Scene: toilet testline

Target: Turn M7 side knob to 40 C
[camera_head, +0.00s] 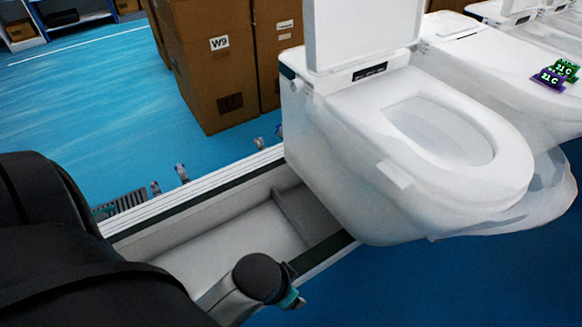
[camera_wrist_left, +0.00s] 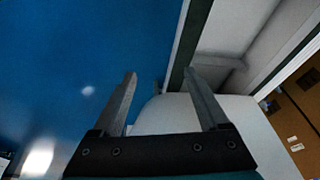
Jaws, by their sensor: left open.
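In the head view a white toilet (camera_head: 440,150) with its lid raised stands right of centre, partly covered in clear wrap. A small round white knob (camera_head: 296,86) is on its left side near the back; its setting is too small to read. A dark display strip (camera_head: 370,71) sits behind the seat. My left arm comes in from the left, with its wrist below and left of the toilet; its fingers are hidden there. In the left wrist view my left gripper (camera_wrist_left: 161,74) is open and empty, with a white rounded surface, likely the toilet, beyond it. My right gripper is not visible.
A grey-white line trough (camera_head: 235,235) runs beside the toilet. Cardboard boxes (camera_head: 205,60) stand behind it. A neighbouring toilet at the right bears green (camera_head: 566,69) and purple (camera_head: 549,77) tags reading 21 C. Blue floor is open at the upper left.

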